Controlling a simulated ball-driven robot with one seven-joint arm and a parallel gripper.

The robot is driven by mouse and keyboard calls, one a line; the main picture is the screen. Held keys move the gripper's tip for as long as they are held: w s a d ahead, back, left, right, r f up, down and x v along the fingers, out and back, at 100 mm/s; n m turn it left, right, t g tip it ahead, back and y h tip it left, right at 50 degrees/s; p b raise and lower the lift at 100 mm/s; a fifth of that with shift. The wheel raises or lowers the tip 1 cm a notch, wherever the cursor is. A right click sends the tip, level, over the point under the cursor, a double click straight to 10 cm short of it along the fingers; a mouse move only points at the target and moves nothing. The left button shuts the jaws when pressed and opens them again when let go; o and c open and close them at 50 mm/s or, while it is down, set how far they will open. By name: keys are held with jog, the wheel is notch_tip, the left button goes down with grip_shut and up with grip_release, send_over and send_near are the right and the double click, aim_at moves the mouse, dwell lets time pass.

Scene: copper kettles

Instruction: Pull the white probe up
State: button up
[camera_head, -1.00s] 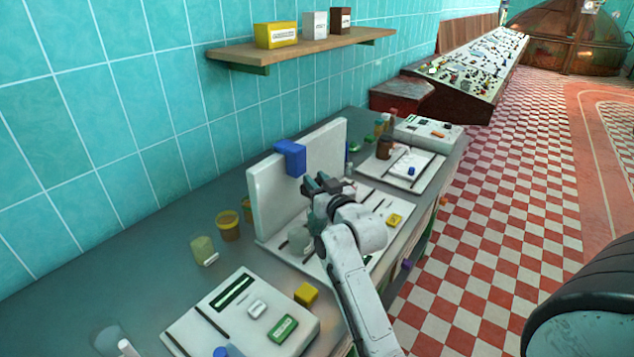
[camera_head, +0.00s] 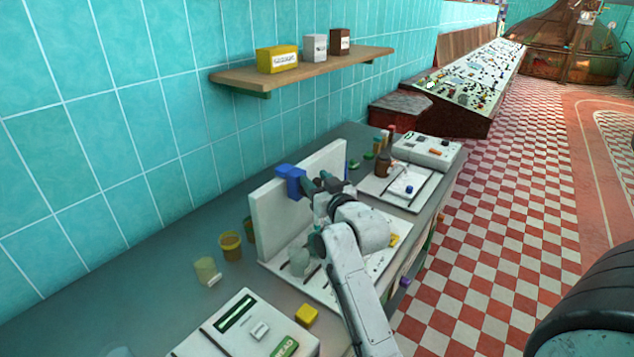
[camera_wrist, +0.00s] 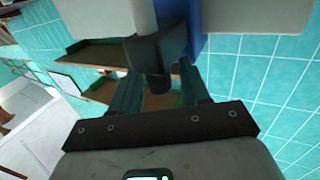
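I cannot make out a white probe for certain in either view. A blue block (camera_head: 291,181) sits at the top edge of an upright white panel (camera_head: 268,214) on the bench. My gripper (camera_head: 319,184) is close to the right of the blue block. In the wrist view my gripper (camera_wrist: 158,80) has its two dark teal fingers apart. A dark grey block (camera_wrist: 158,52) with a short dark cylinder under it shows between the fingertips, beside the blue block (camera_wrist: 194,32). I cannot tell whether the fingers touch it.
A wooden shelf (camera_head: 310,70) holding several small boxes hangs on the tiled wall. Small jars (camera_head: 230,246) stand left of the panel. A yellow cube (camera_head: 306,314) and a white device (camera_head: 215,330) are at the near end. A brown bottle (camera_head: 384,164) stands beyond my arm.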

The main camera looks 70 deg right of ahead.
jog(key=b+v, duration=0.2)
jog(key=v, duration=0.8)
jog(key=shift+s+a, duration=0.25)
jog(key=shift+a, duration=0.1)
dwell(0.5)
